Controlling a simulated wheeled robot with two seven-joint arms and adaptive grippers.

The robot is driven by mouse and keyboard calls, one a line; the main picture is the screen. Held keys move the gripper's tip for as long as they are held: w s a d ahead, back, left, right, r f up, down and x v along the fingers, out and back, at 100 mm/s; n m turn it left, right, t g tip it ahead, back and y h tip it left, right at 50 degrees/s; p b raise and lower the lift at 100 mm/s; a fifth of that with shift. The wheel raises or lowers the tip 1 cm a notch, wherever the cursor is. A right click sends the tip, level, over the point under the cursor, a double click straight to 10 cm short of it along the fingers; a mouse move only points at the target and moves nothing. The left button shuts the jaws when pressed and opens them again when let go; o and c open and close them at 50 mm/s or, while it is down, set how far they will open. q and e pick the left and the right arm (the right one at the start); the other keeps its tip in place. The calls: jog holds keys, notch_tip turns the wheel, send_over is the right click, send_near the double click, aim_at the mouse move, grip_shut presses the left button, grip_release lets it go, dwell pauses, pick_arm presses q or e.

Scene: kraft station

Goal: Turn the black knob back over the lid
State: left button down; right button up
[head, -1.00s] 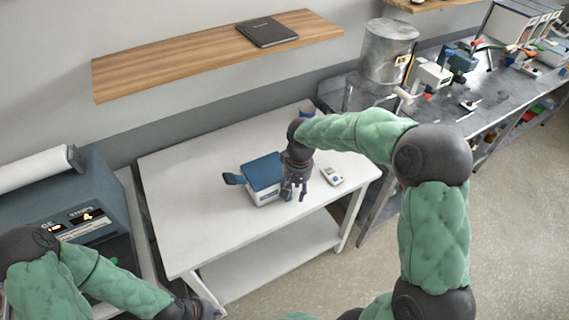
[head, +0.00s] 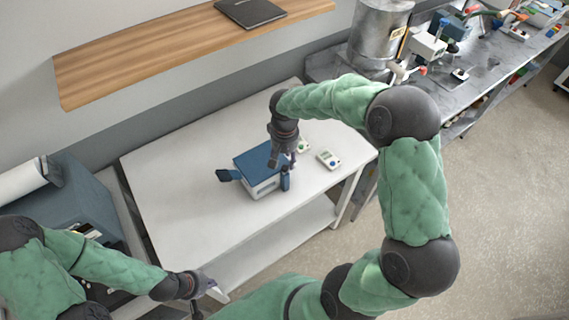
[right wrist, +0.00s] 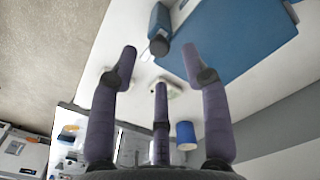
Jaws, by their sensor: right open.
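The blue-lidded white box (head: 264,185) sits on the white table. Its blue lid (right wrist: 240,40) fills the upper right of the right wrist view. The black knob (right wrist: 158,46) is at the end of a short blue arm (right wrist: 160,18), beside the lid's edge. In the head view that blue arm (head: 285,181) shows at the box's right side; the knob is hard to make out there. My right gripper (head: 283,162) is above the box's right end, fingers spread and empty. In the right wrist view its fingers (right wrist: 159,65) point toward the knob, apart from it. My left gripper (head: 203,285) is low at the left, its fingers unclear.
A small white device (head: 328,159) and another (head: 303,146) lie right of the box. A blue cup (right wrist: 186,135) shows in the wrist view. A wooden shelf (head: 190,50) hangs behind. The table's left is clear.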

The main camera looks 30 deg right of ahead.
aim_at(285, 167)
jog(key=shift+f, duration=1.9)
jog(key=shift+c, duration=0.3)
grip_shut()
